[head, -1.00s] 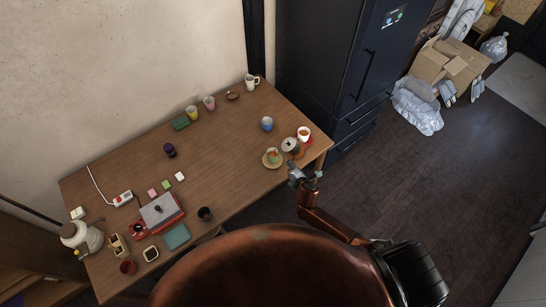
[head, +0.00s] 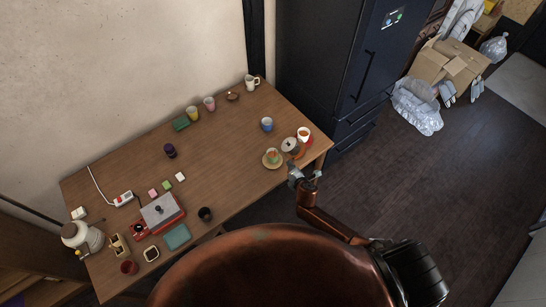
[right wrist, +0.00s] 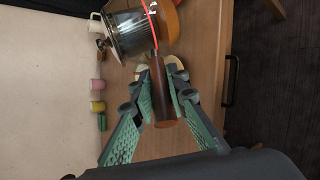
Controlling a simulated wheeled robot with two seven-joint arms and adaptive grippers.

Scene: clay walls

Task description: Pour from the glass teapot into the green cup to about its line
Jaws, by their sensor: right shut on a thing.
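The glass teapot (head: 290,145) is near the right end of the wooden table, with a dark lid and a brown handle. In the right wrist view, its shiny body (right wrist: 130,35) is ahead of the fingers. My right gripper (right wrist: 164,88) is shut on the brown handle. It also shows in the head view (head: 304,176) at the table's front edge. I cannot tell whether the teapot touches the table. My left gripper is out of view.
A white cup (head: 303,131) on a red saucer stands close behind the teapot, to its right. A blue cup (head: 267,124) stands behind the green cup. The table (head: 235,160) is clear left of the saucer. A dark fridge (head: 330,60) stands behind the right end.

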